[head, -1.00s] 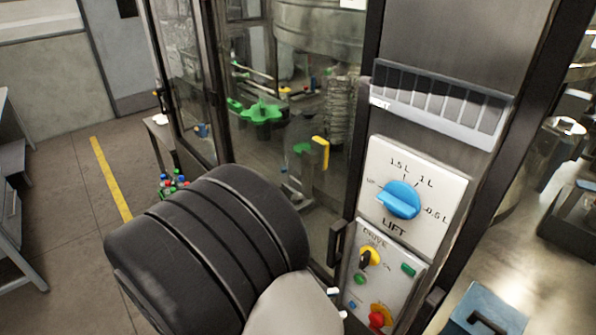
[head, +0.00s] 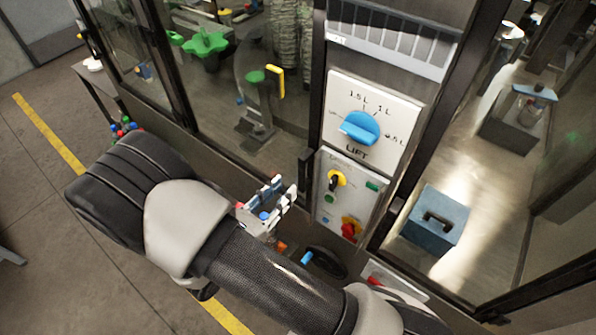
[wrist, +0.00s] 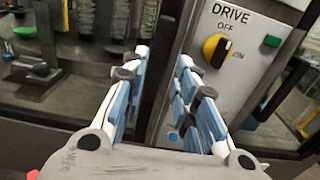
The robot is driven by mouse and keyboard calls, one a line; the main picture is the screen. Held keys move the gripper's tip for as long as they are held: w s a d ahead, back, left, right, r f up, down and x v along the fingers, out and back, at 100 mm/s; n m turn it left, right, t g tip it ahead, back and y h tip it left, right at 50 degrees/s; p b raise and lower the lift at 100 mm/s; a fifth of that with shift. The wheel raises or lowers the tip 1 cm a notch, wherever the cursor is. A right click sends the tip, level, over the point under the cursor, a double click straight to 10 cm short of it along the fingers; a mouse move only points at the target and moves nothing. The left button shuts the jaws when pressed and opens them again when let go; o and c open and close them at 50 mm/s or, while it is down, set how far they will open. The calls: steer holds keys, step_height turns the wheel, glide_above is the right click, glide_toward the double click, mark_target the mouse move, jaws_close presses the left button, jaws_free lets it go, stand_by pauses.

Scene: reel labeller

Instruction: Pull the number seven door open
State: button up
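No number seven label is readable in either view. A glass door (head: 225,75) in a dark frame fills the upper middle of the head view. A black upright handle (head: 305,172) is at its right edge, beside the control panel. My gripper (head: 277,192) is open, just left of and below the handle. In the wrist view, my gripper (wrist: 162,60) shows two blue-padded fingers apart with nothing held. The dark upright frame lies beyond the gap between them. I cannot tell whether the handle is between the fingers; no contact shows.
The LIFT panel (head: 371,123) with a blue knob and the DRIVE panel (head: 348,207) with a yellow-black switch are right of the handle. A blue toolbox (head: 435,218) is behind glass at right. Coloured caps (head: 124,128) stand at left. Floor at left is clear.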

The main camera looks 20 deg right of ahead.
mark_target(301, 172)
steer(key=x, duration=0.7)
steer(key=shift+d+p, duration=0.1)
steer(key=shift+p, duration=0.3)
steer(key=shift+c, duration=0.4)
jaws_close()
